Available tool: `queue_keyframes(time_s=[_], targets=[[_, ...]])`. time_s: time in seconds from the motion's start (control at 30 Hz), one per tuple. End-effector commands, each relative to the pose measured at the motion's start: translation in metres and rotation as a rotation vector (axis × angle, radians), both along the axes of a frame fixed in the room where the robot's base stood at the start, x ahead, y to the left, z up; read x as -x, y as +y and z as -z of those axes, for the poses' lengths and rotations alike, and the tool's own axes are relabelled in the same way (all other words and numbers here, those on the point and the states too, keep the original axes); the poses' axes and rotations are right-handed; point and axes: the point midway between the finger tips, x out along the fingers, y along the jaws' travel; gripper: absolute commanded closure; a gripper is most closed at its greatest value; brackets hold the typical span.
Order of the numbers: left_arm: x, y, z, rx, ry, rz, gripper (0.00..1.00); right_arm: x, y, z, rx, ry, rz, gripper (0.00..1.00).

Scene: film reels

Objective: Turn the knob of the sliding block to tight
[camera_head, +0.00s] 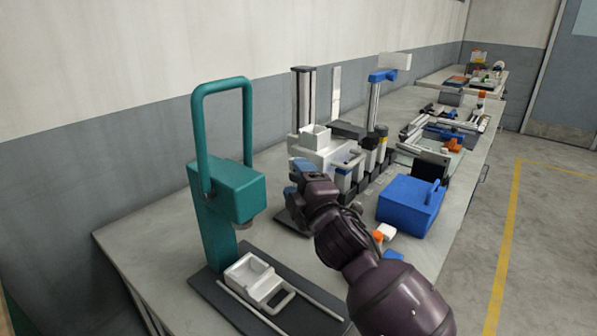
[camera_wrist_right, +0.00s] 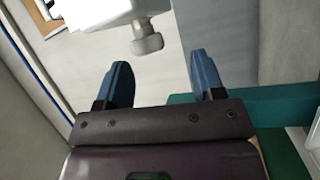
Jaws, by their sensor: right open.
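The sliding block is a white block (camera_head: 322,153) near a dark upright column in the head view; its edge also shows at the top of the right wrist view (camera_wrist_right: 92,10). A grey knob (camera_wrist_right: 147,38) on a short stem sticks out from the block in the wrist view. My right gripper (camera_head: 298,167), with blue fingers, is beside the block's near side in the head view. In the wrist view its fingers (camera_wrist_right: 162,78) are spread and empty, with the knob beyond the tips, apart from them. The knob is not clearly visible in the head view. My left gripper is not in view.
A teal press-like stand (camera_head: 228,190) is at the near left, with a white tray (camera_head: 243,272) on its dark base. A blue box (camera_head: 408,205) is to the right. A blue-topped post (camera_head: 376,100) and several small devices stand farther along the bench.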

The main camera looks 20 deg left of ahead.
Motion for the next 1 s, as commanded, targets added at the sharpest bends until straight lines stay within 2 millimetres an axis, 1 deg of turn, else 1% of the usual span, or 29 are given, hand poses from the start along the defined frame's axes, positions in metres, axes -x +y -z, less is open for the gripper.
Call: queue_keyframes(time_s=[0.5,1.0], targets=[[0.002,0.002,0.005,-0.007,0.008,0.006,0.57,0.013,-0.003,0.029,0.002,0.004,0.001,0.38],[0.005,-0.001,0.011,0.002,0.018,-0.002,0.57,0.025,-0.006,0.052,0.003,0.003,0.001,0.38]])
